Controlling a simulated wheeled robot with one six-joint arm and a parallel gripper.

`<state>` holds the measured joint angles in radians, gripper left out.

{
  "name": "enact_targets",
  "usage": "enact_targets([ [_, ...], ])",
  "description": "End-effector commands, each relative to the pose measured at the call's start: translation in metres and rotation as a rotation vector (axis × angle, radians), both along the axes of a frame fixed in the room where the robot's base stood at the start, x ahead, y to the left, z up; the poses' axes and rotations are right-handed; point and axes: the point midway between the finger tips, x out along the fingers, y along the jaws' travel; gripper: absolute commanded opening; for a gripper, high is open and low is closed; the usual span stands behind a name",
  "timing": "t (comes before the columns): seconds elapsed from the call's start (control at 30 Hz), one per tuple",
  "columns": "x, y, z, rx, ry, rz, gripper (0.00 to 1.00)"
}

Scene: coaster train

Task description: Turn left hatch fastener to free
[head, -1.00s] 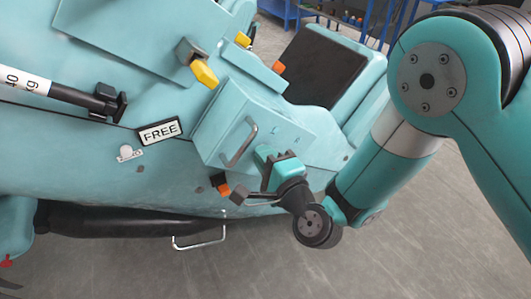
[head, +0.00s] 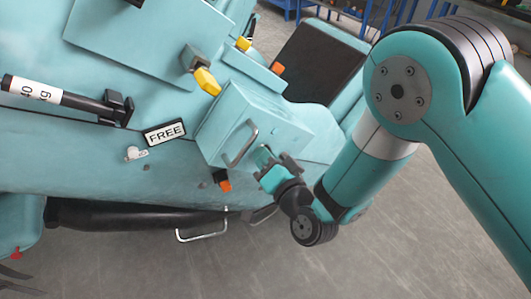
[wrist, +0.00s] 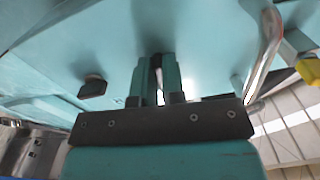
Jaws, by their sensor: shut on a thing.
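My gripper (head: 262,157) is at the lower front of the teal hatch box (head: 238,108), just right of its metal handle (head: 242,143). In the wrist view its two teal fingers (wrist: 157,80) are nearly together, pointing at the teal surface. A thin pale metal piece (wrist: 160,97) shows between them. It appears to be the hatch fastener; most of it is hidden by the fingers, so its angle cannot be read. The handle (wrist: 268,45) rises close to the right of the fingers. A FREE label (head: 165,132) is on the panel to the left.
A silver fitting (head: 135,153) sits beneath the label. A black and orange knob (head: 223,184) is below the box, and a yellow knob (head: 207,81) is above it. A dark knob (wrist: 92,86) is left of the fingers. Floor is open below.

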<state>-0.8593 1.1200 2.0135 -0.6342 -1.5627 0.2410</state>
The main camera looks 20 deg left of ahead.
Motion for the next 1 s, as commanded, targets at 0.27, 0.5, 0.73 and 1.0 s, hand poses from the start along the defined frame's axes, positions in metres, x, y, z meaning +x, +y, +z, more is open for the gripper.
enact_targets([
  [0.27, -0.0013, 0.0001, -0.0014, -0.074, -0.081, 0.003, 0.0],
  [0.5, -0.0013, 0.0, -0.0021, -0.095, -0.104, 0.004, 0.0],
  [0.73, -0.0013, 0.0001, -0.0025, -0.096, -0.106, 0.004, 0.0],
  [1.0, -0.0009, -0.0002, -0.0022, -0.095, -0.105, 0.003, 0.35],
])
